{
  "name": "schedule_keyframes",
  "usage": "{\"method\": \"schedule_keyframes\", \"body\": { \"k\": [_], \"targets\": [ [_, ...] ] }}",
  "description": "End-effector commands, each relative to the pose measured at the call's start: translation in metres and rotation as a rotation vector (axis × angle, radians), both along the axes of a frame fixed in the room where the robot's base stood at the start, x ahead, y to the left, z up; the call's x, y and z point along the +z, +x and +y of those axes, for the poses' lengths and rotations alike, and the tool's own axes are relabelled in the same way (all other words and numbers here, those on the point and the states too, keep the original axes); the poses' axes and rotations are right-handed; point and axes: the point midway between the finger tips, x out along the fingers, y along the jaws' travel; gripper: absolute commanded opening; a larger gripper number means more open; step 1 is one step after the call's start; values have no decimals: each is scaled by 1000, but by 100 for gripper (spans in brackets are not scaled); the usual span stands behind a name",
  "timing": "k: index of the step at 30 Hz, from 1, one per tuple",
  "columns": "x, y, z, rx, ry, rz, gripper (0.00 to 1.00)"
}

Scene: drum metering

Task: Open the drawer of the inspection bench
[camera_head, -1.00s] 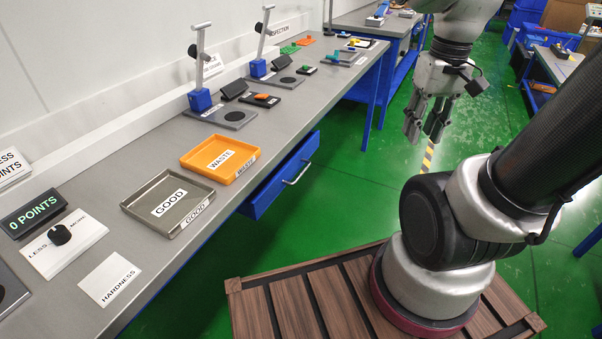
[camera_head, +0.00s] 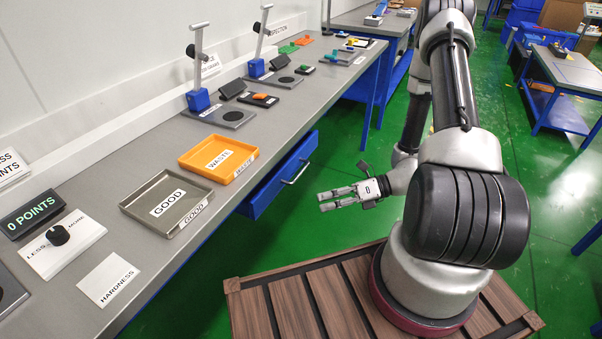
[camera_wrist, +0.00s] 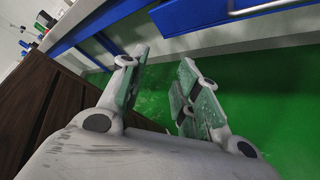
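The blue drawer (camera_head: 280,180) sits under the inspection bench (camera_head: 268,137), with a thin metal bar handle (camera_head: 296,172) on its front.
On the bench top are an orange WASTE tray (camera_head: 238,175), a grey GOOD tray (camera_head: 127,207) and a dial panel (camera_head: 85,240). A wooden slatted platform (camera_head: 290,307) is under my arm. Green floor (camera_head: 340,150) lies open between bench and arm.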

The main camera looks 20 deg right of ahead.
Motion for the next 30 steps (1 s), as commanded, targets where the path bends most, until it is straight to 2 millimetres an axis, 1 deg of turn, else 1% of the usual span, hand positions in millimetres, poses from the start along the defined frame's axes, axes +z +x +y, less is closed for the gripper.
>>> {"method": "schedule_keyframes", "body": {
  "k": [1, 2, 3, 4, 5, 6, 9, 12, 17, 20, 27, 30],
  "targets": [
    [-16, 14, 1, -109, 46, 89, 32],
    [-23, 26, 1, -183, 76, 144, 32],
    [-32, 42, 0, -275, 115, 211, 32],
    [-36, 55, -2, -338, 144, 252, 32],
    [-38, 69, -6, -400, 172, 289, 32],
    [-36, 88, -12, -478, 210, 326, 32],
    [-31, 124, -27, -630, 313, 416, 32],
    [-27, 135, -32, -699, 394, 501, 32],
    [-26, 139, -28, -709, 438, 569, 32],
    [-29, 147, -18, -707, 437, 570, 32],
    [-37, 175, 10, -705, 436, 568, 32],
    [-40, 183, 18, -706, 435, 569, 32]
  ]
}}
